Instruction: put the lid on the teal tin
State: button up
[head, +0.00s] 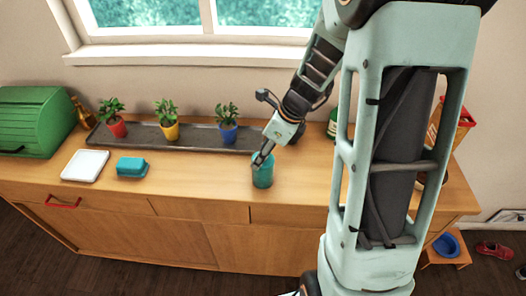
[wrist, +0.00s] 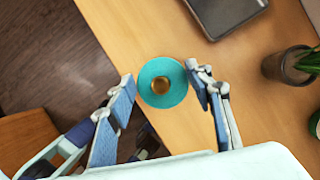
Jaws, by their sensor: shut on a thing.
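The teal tin (head: 262,176) stands upright near the counter's front edge, below my gripper (head: 263,158). In the wrist view a round teal lid (wrist: 162,69) with a brass-coloured knob at its middle lies between the two fingers of my gripper (wrist: 164,84). The fingers are set wide, one on each side of the lid, and are shut on it. The lid is at the tin's mouth and hides the tin from above in the wrist view. I cannot tell whether the lid is fully seated on the rim.
A grey tray (head: 190,138) with potted plants in red, yellow and blue pots runs behind the tin. The counter between dish and tin is clear.

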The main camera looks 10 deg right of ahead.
jog(key=o, duration=1.5)
jog(key=shift+r+p, duration=3.45)
jog(key=shift+r, duration=0.1)
jog(key=shift+c, duration=0.6)
grip_shut()
jog(key=shift+f, duration=0.25)
